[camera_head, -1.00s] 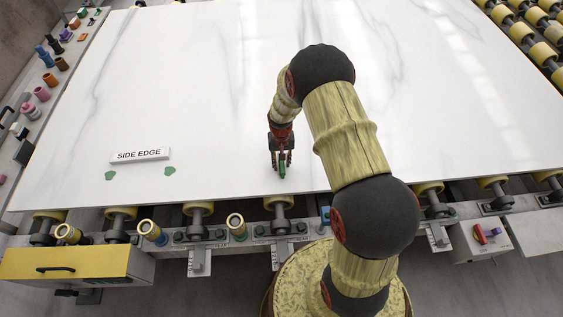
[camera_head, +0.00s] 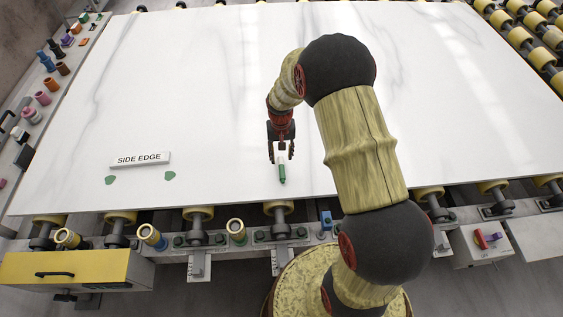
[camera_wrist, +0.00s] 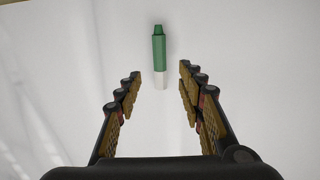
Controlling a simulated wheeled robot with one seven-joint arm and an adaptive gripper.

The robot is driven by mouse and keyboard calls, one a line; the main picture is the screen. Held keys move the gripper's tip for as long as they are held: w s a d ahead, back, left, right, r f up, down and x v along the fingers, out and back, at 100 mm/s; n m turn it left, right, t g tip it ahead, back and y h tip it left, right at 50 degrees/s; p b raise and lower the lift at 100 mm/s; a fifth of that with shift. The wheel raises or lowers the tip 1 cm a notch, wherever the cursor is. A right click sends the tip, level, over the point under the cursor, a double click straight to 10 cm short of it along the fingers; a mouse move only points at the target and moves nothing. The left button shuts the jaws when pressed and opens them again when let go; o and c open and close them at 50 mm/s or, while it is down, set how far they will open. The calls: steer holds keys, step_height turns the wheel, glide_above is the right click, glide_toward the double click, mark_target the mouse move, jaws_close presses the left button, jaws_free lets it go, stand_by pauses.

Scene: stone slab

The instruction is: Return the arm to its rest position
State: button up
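My gripper (camera_head: 282,153) is above the white stone slab (camera_head: 400,120), near its front edge. In the wrist view my gripper (camera_wrist: 158,98) is open, with nothing between its fingertips. A green and white crayon or marker (camera_head: 282,172) lies on the slab just in front of the fingers. It also shows in the wrist view (camera_wrist: 159,52), beyond the fingertips and apart from them. My arm bends up and over from the front edge of the slab.
A "SIDE EDGE" sign (camera_head: 140,159) stands on the slab at left, above two green marks (camera_head: 170,176). A yellow drawer (camera_head: 65,268) is at the front left. Rollers (camera_head: 277,209) line the front edge. Coloured items (camera_head: 48,62) sit on the left ledge. The slab's middle is clear.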

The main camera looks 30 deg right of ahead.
step_height(320, 180, up, 3)
steer(key=shift+r, duration=0.2)
steer(key=s+a+r+n+t+b, duration=0.1)
steer(key=s+a+r+t+b, duration=0.1)
steer(key=s+r, duration=0.6)
steer(key=s+a+r+n+t+b, duration=0.1)
steer(key=s+a+r+n+b, duration=0.1)
steer(key=s+a+r, duration=0.3)
steer(key=s+a+r+n+t+b, duration=0.1)
steer(key=s+a+r, duration=0.3)
steer(key=s+r, duration=0.7)
steer(key=shift+s+r+n+t+b, duration=0.3)
steer(key=shift+r+t+b, duration=0.1)
steer(key=shift+r+t, duration=0.45)
